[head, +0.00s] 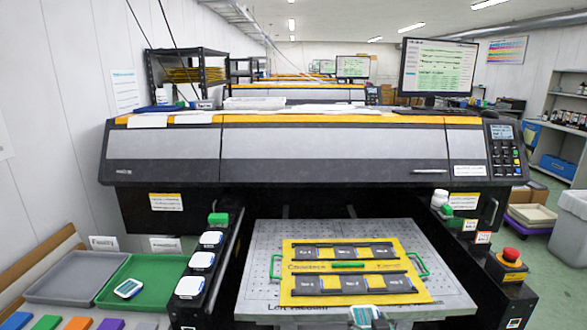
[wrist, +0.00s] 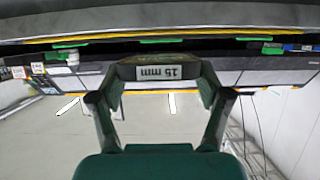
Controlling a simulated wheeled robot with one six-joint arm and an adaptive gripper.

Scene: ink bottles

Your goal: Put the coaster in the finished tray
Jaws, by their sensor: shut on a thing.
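In the wrist view my gripper (wrist: 160,86) has its two fingers on either side of a dark block (wrist: 128,73). The block has a white label that reads "15 mm" upside down. A green tray (head: 160,268) lies at the left, beside a grey tray (head: 62,268). A small white and blue square piece (head: 129,288), perhaps a coaster, lies in the green tray. The tray signs are too small to read surely.
A large flatbed printer (head: 300,150) fills the middle. Its bed (head: 262,262) carries a yellow jig (head: 318,253) with dark plates. Several white-topped squares (head: 203,260) stand on the left rail. A red button (head: 511,255) is at the right. Coloured pieces (head: 78,323) lie bottom left.

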